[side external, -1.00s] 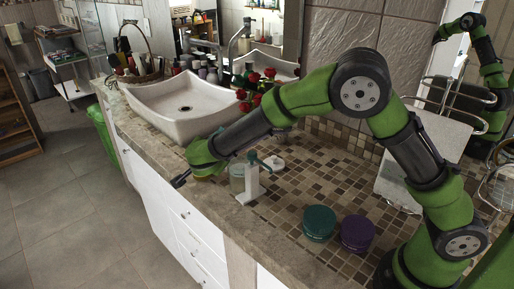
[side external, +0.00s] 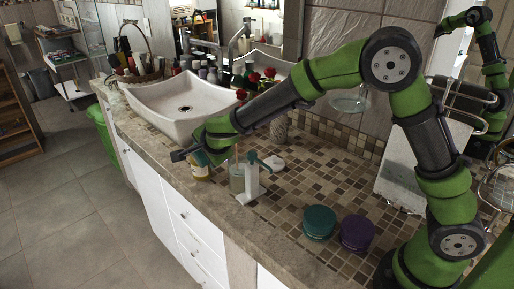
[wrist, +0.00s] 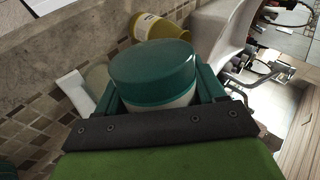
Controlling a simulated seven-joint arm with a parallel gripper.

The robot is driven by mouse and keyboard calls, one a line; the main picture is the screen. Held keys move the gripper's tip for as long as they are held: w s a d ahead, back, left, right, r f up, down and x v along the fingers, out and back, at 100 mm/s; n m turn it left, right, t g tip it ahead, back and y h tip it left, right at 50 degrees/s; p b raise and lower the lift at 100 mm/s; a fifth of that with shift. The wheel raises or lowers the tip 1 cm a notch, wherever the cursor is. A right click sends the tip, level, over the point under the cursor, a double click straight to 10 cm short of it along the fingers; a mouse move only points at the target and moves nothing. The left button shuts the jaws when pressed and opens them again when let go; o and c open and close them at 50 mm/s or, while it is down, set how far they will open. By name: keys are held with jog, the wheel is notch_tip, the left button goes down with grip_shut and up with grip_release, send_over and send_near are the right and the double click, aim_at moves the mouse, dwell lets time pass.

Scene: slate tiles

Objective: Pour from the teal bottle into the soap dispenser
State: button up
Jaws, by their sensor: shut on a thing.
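The teal bottle (wrist: 152,75) is between my gripper's jaws in the wrist view, with a teal top and a pale lower part. In the side view my gripper (side external: 198,156) is above the counter, left of the dispenser, and largely hides the bottle. My gripper (wrist: 160,98) is shut on it. The soap dispenser (side external: 238,179) looks translucent and stands upright on the counter, beside a white upright part and a teal top. It is partly hidden behind the bottle in the wrist view (wrist: 97,76). Any liquid level is too small to tell.
Teal (side external: 319,222) and purple (side external: 357,233) round containers sit front right. A white basin (side external: 180,105) is behind. Tiled counter between is clear.

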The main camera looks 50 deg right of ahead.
jog(key=shift+r+m+y, duration=0.3)
jog(key=shift+r+y, duration=0.1)
jog(key=shift+a+r+n+h, duration=0.25)
jog(key=shift+n+h, duration=0.35)
jog(key=shift+h, duration=0.2)
jog(key=h, duration=0.1)
jog(key=r+n+h, duration=0.1)
jog(key=shift+d+h, duration=0.2)
jog(key=shift+h, duration=0.1)
jog(key=n+h, duration=0.2)
jog(key=shift+a+r+h, duration=0.15)
jog(key=shift+r+h, duration=0.15)
jog(key=shift+r, duration=0.05)
jog(key=n+h, duration=0.1)
jog(key=r+n+t+h, duration=0.1)
jog(key=h, duration=0.1)
jog(key=shift+r+n, duration=0.15)
jog(key=shift+n, duration=0.15)
jog(key=shift+d+r+n+t+h, duration=0.1)
jog(key=shift+r+n+t+h, duration=0.2)
jog(key=shift+n+h, duration=0.2)
jog(key=shift+d+r+n+t+h, duration=0.1)
jog(key=shift+r+n+t+h, duration=0.1)
jog(key=shift+n+t+h, duration=0.3)
